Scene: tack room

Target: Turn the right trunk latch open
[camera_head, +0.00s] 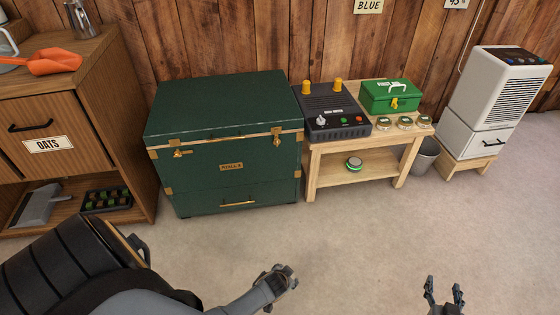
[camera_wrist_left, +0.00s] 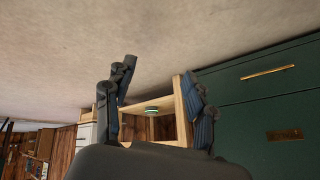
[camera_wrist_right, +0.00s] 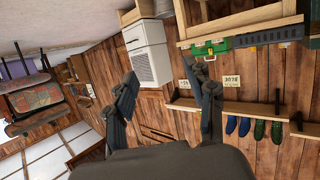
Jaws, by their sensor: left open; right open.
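The dark green trunk (camera_head: 225,185) stands against the wooden wall with its lid down. Its right latch (camera_head: 277,140) is a small brass piece near the right front corner and appears to point down. The left latch (camera_head: 181,153) appears to lie sideways. My left gripper (camera_head: 286,273) is open and empty over the floor in front of the trunk, apart from it. The trunk front (camera_wrist_left: 255,115) shows in the left wrist view, but the latches do not. My right gripper (camera_head: 445,285) is open and empty at the lower right, farther from the trunk.
A wooden table (camera_head: 310,184) beside the trunk's right side holds a dark control box (camera_head: 335,110) and a green case (camera_head: 390,95). A bin (camera_head: 425,155) and a white appliance (camera_head: 495,95) stand farther right. A wooden cabinet (camera_head: 130,120) stands left. The floor in front is clear.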

